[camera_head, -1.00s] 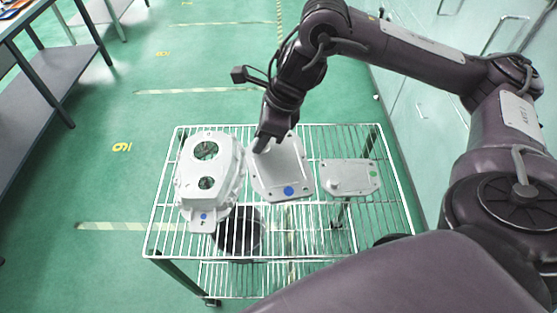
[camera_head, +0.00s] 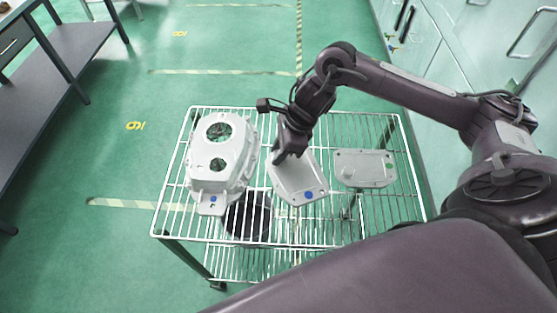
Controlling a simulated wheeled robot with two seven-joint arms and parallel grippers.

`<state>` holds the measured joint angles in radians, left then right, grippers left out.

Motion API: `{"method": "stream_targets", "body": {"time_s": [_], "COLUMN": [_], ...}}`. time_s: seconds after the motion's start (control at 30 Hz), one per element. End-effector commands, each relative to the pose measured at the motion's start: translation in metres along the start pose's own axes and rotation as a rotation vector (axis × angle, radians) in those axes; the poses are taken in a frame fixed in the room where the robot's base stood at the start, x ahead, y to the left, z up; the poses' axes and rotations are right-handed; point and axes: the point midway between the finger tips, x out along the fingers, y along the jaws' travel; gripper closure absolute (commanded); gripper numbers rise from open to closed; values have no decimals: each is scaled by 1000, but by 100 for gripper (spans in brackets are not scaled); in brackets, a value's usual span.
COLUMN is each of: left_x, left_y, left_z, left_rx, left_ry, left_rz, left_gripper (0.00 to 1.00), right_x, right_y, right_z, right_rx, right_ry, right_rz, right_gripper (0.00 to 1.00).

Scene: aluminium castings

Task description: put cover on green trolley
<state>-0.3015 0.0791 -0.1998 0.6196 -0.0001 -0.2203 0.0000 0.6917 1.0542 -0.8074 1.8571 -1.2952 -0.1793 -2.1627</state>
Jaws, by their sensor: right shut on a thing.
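My right gripper (camera_head: 286,156) is shut on the cover with the blue dot (camera_head: 304,181), a flat light-grey casting, at its upper left edge. The cover is over the middle of the wire trolley (camera_head: 176,222); I cannot tell whether it touches the wires. A larger housing (camera_head: 202,175) with two round holes and a blue dot stands at the trolley's left. A second cover with a green dot (camera_head: 362,169) lies flat at the right. The trolley looks bare metal, not green. The fingertips are partly hidden by the wrist. My left gripper is not in view.
A black round object (camera_head: 247,216) shows beneath the top wires. The green floor (camera_head: 110,165) is free left of the trolley. A grey workbench (camera_head: 58,75) stands at the far left, and pale cabinets (camera_head: 460,60) line the right.

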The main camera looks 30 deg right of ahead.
Motion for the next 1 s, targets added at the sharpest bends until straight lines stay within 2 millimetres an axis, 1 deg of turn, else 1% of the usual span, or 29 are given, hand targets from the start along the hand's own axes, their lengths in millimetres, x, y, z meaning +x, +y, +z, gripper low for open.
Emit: {"method": "stream_targets", "body": {"time_s": [0.17,0.4,0.5,0.73,0.77,0.9,1.0], "left_x": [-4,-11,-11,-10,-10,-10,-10], "left_y": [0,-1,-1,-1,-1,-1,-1], "left_z": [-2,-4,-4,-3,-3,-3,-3], "left_rx": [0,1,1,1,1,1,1], "left_ry": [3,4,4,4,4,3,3], "left_rz": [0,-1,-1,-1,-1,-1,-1], "left_gripper": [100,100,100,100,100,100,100], "right_x": [13,44,49,50,50,50,50], "right_y": [-1,0,-1,-1,-1,-1,-1], "right_z": [-5,-18,-20,-20,-20,-20,-20], "right_rx": [1,2,-1,-1,-1,-1,-1], "right_ry": [-1,-1,-2,-2,-1,-1,-1], "right_rz": [0,0,-2,-2,-1,-1,-1], "right_gripper": [100,100,100,100,70,52,52]}}
